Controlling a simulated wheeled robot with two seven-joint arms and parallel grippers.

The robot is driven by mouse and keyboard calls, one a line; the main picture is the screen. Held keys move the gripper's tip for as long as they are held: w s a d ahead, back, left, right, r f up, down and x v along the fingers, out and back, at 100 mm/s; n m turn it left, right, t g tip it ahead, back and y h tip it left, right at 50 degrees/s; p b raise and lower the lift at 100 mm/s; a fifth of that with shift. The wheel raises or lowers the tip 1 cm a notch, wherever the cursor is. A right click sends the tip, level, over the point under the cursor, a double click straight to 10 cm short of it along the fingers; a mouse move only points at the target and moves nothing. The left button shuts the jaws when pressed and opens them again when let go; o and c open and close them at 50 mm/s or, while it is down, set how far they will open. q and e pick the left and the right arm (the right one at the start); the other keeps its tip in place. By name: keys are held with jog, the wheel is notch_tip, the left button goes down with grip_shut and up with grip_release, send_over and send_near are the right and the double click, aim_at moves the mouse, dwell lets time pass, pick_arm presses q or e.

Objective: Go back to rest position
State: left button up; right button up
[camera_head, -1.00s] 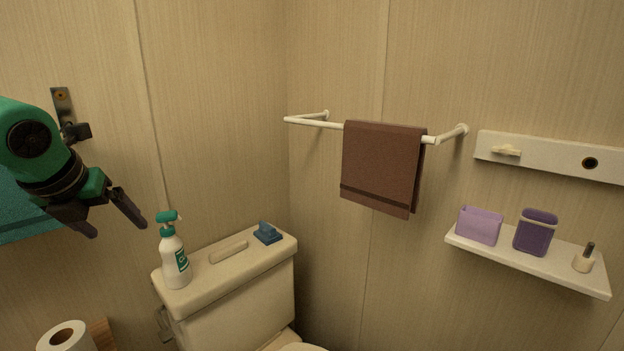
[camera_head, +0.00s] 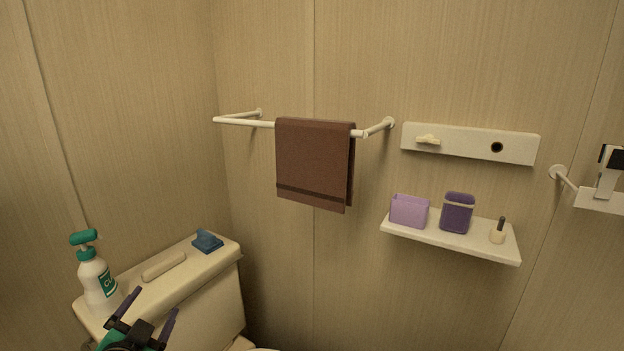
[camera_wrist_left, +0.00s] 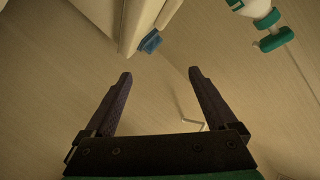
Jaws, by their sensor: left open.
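My left gripper (camera_head: 142,312) is low at the left of the head view, in front of the toilet tank. Its two dark fingers point up and are apart, with nothing between them. In the left wrist view the same open fingers (camera_wrist_left: 158,78) show with only wall behind the gap. My right gripper is not in view.
A spray bottle (camera_head: 97,277), a beige bar (camera_head: 164,266) and a blue item (camera_head: 207,242) stand on the tank lid (camera_head: 185,283). A brown towel (camera_head: 314,165) hangs on a rail (camera_head: 245,122). A wall shelf (camera_head: 450,240) holds small containers. The wall between is clear.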

pick_arm(q)
jog(key=s+d+f+n+g+h, duration=0.2)
jog(key=s+d+f+g, duration=0.3)
jog(key=s+f, duration=0.55)
jog(key=s+d+f+n+g+h, duration=0.15)
jog(key=s+d+f+g, duration=0.25)
jog(key=s+f+g, duration=0.45)
jog(key=s+f+p, duration=0.2)
jog(key=f+p, duration=0.1)
jog(key=f, duration=0.8)
jog(key=s+f+p, duration=0.2)
jog(key=f+p, duration=0.1)
jog(key=f, duration=0.7)
jog(key=s+a+f+p, duration=0.1)
jog(key=s+f+p, duration=0.1)
jog(key=s+f, duration=0.2)
jog(key=s+a+f+p, duration=0.2)
jog(key=s+f, duration=0.2)
jog(key=s, duration=0.7)
jog(key=shift+s+a+f+g, duration=0.15)
jog(key=shift+a+g, duration=0.15)
jog(key=shift+g, duration=0.15)
